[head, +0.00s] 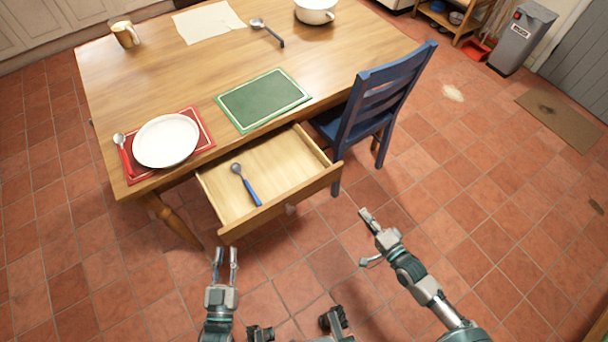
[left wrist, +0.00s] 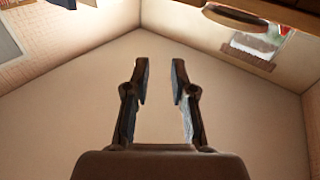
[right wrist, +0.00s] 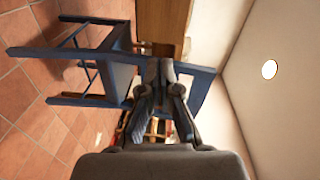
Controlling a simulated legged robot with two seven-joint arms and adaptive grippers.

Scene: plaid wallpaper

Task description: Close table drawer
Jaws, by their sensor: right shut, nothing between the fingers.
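The table drawer (head: 283,205) is pulled out from the near side of the wooden table (head: 330,55). A spoon with a blue handle (head: 247,186) lies inside it. My left gripper (head: 227,252) is open and empty, in front of the drawer's left end and apart from it. Its two spread fingers also show in the left wrist view (left wrist: 160,75). My right gripper (head: 366,215) is shut and empty, to the right of the drawer front and apart from it. Its fingers are together in the right wrist view (right wrist: 160,70).
A blue chair (head: 372,95) stands close to the drawer's right side; it also shows in the right wrist view (right wrist: 112,75). A white plate (head: 166,140), a green mat (head: 263,100) and a pot (head: 315,12) are on the table.

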